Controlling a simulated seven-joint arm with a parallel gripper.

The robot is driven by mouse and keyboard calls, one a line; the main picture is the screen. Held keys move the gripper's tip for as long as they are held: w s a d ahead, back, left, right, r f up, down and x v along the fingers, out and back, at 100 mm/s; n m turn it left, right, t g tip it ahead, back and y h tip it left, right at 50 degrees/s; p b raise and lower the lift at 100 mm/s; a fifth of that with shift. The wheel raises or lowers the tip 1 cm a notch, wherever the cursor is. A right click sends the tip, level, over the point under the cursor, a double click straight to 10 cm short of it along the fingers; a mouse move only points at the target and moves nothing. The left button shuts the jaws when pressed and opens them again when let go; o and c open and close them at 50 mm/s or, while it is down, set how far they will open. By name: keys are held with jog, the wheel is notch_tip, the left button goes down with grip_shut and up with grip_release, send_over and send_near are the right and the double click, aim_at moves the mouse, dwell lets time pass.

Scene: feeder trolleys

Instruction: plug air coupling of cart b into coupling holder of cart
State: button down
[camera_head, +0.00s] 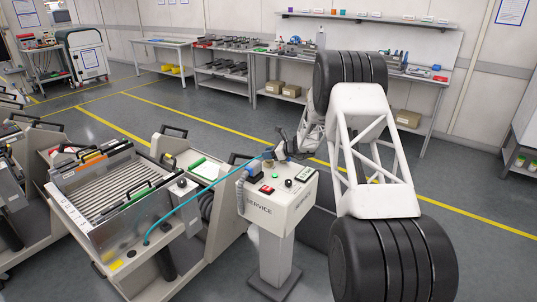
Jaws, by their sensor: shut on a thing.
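A teal air hose (198,194) rises from the front of the middle feeder cart (120,243) and arcs right to my gripper (277,156). My gripper is shut on the air coupling at the hose's end, over the back of the service post's top. The coupling is tiny here and mostly hidden by the fingers. I cannot tell whether it touches the post. A grey box with a dark round part (183,189) sits on the cart's right side. I cannot clearly make out the coupling holder, and no cart letter is readable.
The white service post (277,201) with a red switch, a green button and a dark knob stands right of the cart. Another cart (28,160) stands at the left. Benches (222,70) line the back wall. Grey floor is open behind the carts.

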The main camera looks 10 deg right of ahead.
jog(key=shift+f, duration=0.1)
jog(key=c, duration=0.7)
grip_release()
jog(key=shift+f, duration=0.1)
jog(key=shift+v, duration=3.9)
jog(key=shift+w, duration=0.1)
